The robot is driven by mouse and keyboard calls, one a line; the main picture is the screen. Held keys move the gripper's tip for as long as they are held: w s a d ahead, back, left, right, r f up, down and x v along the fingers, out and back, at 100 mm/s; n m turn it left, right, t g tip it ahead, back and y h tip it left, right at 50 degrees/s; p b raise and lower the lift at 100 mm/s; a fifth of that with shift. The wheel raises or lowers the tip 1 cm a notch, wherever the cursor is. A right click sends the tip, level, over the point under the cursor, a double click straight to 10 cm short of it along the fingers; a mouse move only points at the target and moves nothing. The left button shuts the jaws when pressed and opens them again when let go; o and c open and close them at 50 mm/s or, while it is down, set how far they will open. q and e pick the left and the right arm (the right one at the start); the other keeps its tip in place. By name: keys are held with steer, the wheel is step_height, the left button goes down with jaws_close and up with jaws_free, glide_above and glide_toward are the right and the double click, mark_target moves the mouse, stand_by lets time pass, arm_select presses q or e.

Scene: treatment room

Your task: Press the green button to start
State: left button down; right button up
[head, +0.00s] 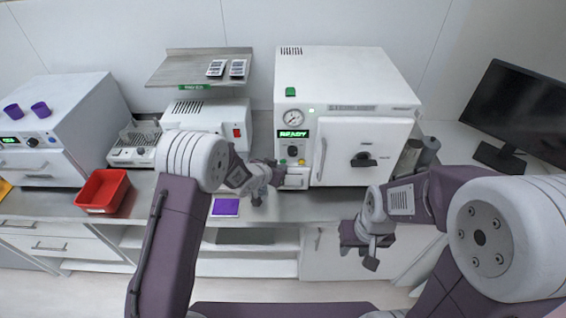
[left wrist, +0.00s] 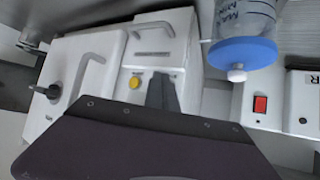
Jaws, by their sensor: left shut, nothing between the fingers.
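The white sterilizer (head: 350,80) stands on the counter with its door shut and a green READY display (head: 293,134) lit. Small controls sit below the display, including a yellow button (head: 301,162), which also shows in the left wrist view (left wrist: 134,82). My left gripper (head: 277,175) is shut and empty, close in front of that panel. Its dark fingertips (left wrist: 162,92) lie just right of the yellow button in the wrist view. My right gripper (head: 368,248) hangs before the counter front, its jaw opening unclear.
A bottle with a blue cap (left wrist: 245,52) is near the left wrist. A device with a red switch (head: 236,132) stands left of the sterilizer. A red bin (head: 103,191), a purple pad (head: 226,207) and a monitor (head: 520,108) are on the counter.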

arm_select(q)
steer(key=shift+w, duration=0.4)
stand_by(0.5)
steer(key=shift+s, duration=0.85)
steer(key=shift+s, duration=0.1)
steer(key=shift+s+b, duration=0.25)
steer(key=shift+b, duration=0.15)
steer(key=s+b, duration=0.1)
steer(key=s, duration=0.3)
steer(key=shift+s, duration=0.15)
stand_by(0.4)
